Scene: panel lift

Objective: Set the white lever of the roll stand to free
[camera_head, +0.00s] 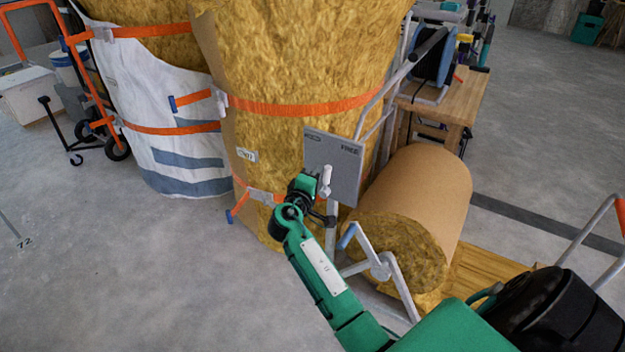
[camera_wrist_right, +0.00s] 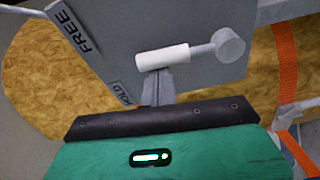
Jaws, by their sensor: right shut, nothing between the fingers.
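The roll stand's grey plate (camera_head: 346,180) carries the word FREE at its upper right and a smaller label at its upper left, which reads HOLD in the right wrist view (camera_wrist_right: 122,92). The white lever (camera_head: 327,174) points up between the two labels; in the wrist view its white handle (camera_wrist_right: 160,58) runs left from a grey pivot. My right gripper (camera_head: 320,188) is shut and empty. Its fingertips (camera_wrist_right: 157,76) are right beside the handle, on the HOLD side; I cannot tell if they touch. My left gripper is not in view.
A brown-wrapped insulation roll (camera_head: 430,190) lies in the stand, with a blue-gripped crank (camera_head: 375,258) in front. Tall insulation bales with orange straps (camera_head: 300,106) stand close behind the plate. A wooden workbench (camera_head: 445,105) is behind. Open floor (camera_head: 130,270) lies at the left.

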